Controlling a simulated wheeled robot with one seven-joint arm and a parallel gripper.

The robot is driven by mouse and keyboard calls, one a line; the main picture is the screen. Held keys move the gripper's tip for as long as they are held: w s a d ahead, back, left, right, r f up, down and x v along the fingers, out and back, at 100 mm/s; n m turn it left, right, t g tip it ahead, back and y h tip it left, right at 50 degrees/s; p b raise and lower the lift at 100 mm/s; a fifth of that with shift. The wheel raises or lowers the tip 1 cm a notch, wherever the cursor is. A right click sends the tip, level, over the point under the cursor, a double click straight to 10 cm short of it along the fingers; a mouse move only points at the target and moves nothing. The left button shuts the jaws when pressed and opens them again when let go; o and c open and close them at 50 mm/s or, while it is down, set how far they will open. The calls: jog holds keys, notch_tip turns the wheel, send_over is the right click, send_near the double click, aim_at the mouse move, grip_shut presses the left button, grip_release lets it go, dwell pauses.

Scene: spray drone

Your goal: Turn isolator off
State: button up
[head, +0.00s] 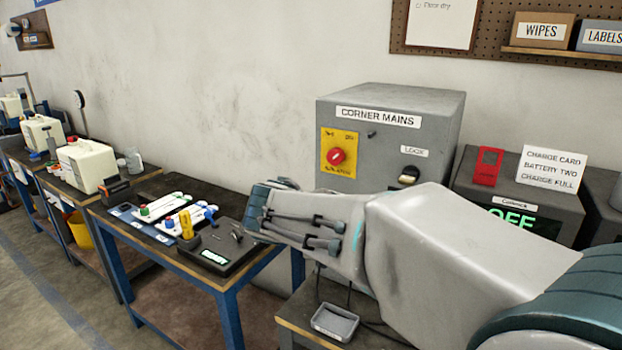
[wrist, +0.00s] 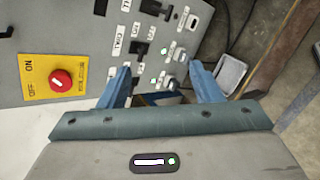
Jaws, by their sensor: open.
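The isolator is a red rotary knob (head: 337,156) on a yellow plate (head: 338,170), on the front of the grey box labelled CORNER MAINS (head: 390,101). In the wrist view the red knob (wrist: 61,81) is at the left, on its yellow plate (wrist: 39,70) marked ON and OFF. The white mark on the knob is too small to read its setting for sure. My gripper (wrist: 166,72) is open and empty, its blue fingers apart over the lower part of the panel, to the right of the knob in the wrist view and not touching it. In the head view my arm hides the lower box.
Switches and plugs (wrist: 165,60) are on the panel near my fingers. A grey tray (head: 334,322) lies on the bench below. A charger reading OFF (head: 511,215) stands right. A table with tools (head: 190,225) is left.

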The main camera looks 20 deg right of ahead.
jog(key=w+r+n+t+h+b, duration=0.1)
jog(key=w+n+t+h+b, duration=0.2)
jog(key=w, duration=0.4)
jog(key=n+t+h+b, duration=0.1)
jog(key=n+t+h, duration=0.15)
jog(key=n, duration=0.25)
send_near(333, 160)
jog(key=shift+y, duration=0.35)
jog(key=x, duration=0.3)
jog(key=p+x, duration=0.1)
jog(key=x, duration=0.5)
jog(key=shift+d+r+p, duration=0.2)
jog(key=shift+r+p, duration=0.15)
jog(key=c, duration=1)
